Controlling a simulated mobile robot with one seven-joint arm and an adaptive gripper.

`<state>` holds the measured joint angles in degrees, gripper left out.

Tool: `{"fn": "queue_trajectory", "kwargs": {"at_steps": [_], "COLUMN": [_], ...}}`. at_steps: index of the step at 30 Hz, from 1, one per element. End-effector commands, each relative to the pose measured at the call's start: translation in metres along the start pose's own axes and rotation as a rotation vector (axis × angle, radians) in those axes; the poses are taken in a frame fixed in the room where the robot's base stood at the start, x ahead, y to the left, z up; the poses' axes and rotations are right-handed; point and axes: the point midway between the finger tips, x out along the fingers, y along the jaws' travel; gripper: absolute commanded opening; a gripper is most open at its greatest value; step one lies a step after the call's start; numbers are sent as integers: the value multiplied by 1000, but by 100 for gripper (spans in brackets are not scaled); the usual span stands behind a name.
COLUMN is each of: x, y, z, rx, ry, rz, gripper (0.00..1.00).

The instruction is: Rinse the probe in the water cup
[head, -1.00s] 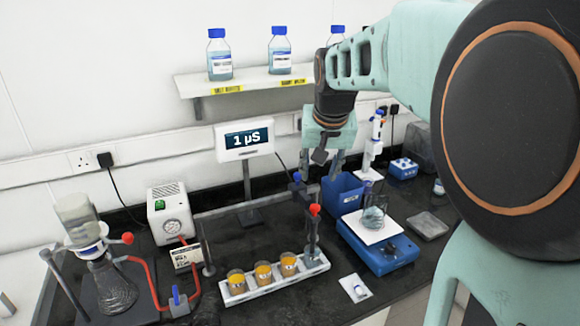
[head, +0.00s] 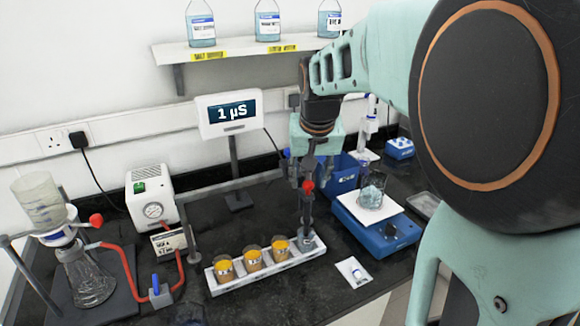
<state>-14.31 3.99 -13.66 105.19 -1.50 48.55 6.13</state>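A dark upright probe (head: 306,212) with a red knob stands at the right end of the white rack (head: 237,285). Its lower end is in a small clear or grey cup (head: 307,241), which looks like the water cup; its contents are too small to make out. My gripper (head: 310,178) points down at the top of the probe, right by the red knob. Its fingers overlap the probe and the stand behind, so their opening and any contact are unclear. The meter (head: 230,112) reads 1 µS.
Several items crowd the bench. Three orange-filled cups (head: 252,255) sit in the rack, left of the probe. A blue scale (head: 378,235) with a beaker (head: 372,193) stands close to the right. A horizontal bar (head: 240,183) runs behind. A filter flask (head: 88,278) is at far left.

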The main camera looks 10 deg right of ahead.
Motion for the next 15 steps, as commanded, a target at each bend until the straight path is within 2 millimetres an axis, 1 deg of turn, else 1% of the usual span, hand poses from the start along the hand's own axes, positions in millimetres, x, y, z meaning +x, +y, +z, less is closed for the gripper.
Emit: {"fn": "queue_trajectory", "kwargs": {"at_steps": [1, 3, 11, 15], "x": [5, 7, 6, 6], "y": [0, 0, 0, 0], "z": [2, 3, 3, 3], "rx": [0, 0, 0, 0], "ry": [0, 0, 0, 0], "rz": [0, 0, 0, 0], "gripper": [37, 37, 37, 21]}}
